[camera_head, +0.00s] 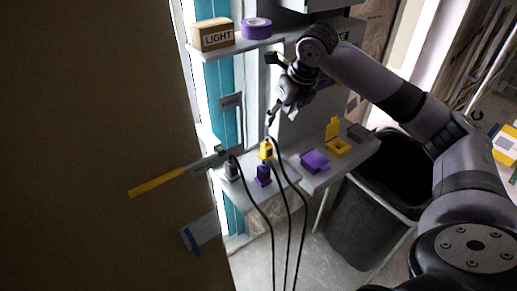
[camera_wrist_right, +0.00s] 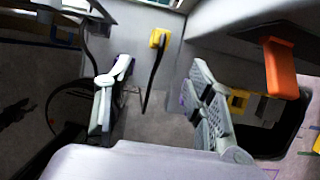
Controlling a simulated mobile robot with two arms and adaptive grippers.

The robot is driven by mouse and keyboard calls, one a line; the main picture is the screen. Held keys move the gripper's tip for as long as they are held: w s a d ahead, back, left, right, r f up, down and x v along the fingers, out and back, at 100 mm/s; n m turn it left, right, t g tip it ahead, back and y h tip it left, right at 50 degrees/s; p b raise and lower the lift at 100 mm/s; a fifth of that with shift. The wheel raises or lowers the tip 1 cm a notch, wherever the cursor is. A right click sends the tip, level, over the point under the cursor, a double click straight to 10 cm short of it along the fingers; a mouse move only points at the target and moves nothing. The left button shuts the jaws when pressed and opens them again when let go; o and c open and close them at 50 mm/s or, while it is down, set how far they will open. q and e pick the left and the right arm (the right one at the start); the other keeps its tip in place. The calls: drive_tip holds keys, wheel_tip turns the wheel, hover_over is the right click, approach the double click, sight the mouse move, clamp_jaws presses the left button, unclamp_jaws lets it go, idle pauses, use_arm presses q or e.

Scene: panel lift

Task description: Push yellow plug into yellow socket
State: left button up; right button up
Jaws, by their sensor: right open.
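The yellow plug (camera_head: 266,150) stands on a grey shelf with a black cable running down from it. In the right wrist view the yellow plug (camera_wrist_right: 158,38) is beyond the fingers, between them in the picture and apart from both. The yellow socket (camera_head: 337,146), its lid raised, sits on the grey ledge to the right of the plug. In the wrist view the socket's yellow (camera_wrist_right: 238,101) is partly hidden behind the right finger. My right gripper (camera_head: 276,110) is open and empty, above the plug. In the wrist view my right gripper (camera_wrist_right: 160,100) shows both fingers apart. My left gripper is not in view.
A purple plug (camera_head: 263,174) and a dark grey plug (camera_head: 231,170) stand beside the yellow one, with cables hanging. A purple socket (camera_head: 314,161) is left of the yellow socket. A black bin (camera_head: 365,225) stands below. A box (camera_head: 212,36) and purple tape (camera_head: 256,27) are above.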

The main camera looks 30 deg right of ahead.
drive_tip(key=p, duration=0.2)
approach(267, 144)
drive_tip(key=x, duration=0.5)
drive_tip(key=shift+s+a, duration=0.15)
drive_tip(key=shift+a, duration=0.1)
drive_tip(key=shift+f, duration=0.15)
drive_tip(key=shift+w+f+p, duration=0.25)
drive_tip(key=shift+f+p, duration=0.1)
drive_tip(key=shift+p, duration=0.1)
drive_tip(key=p+x, duration=0.1)
drive_tip(key=x, duration=0.2)
drive_tip(key=shift+w+d+f, duration=0.15)
drive_tip(key=shift+f, duration=0.15)
drive_tip(key=shift+w+f, duration=0.15)
drive_tip(key=shift+f, duration=0.3)
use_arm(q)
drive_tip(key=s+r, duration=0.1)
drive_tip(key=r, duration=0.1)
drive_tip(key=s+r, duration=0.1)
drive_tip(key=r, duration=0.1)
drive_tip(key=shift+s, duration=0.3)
use_arm(e)
drive_tip(key=shift+c, duration=0.4)
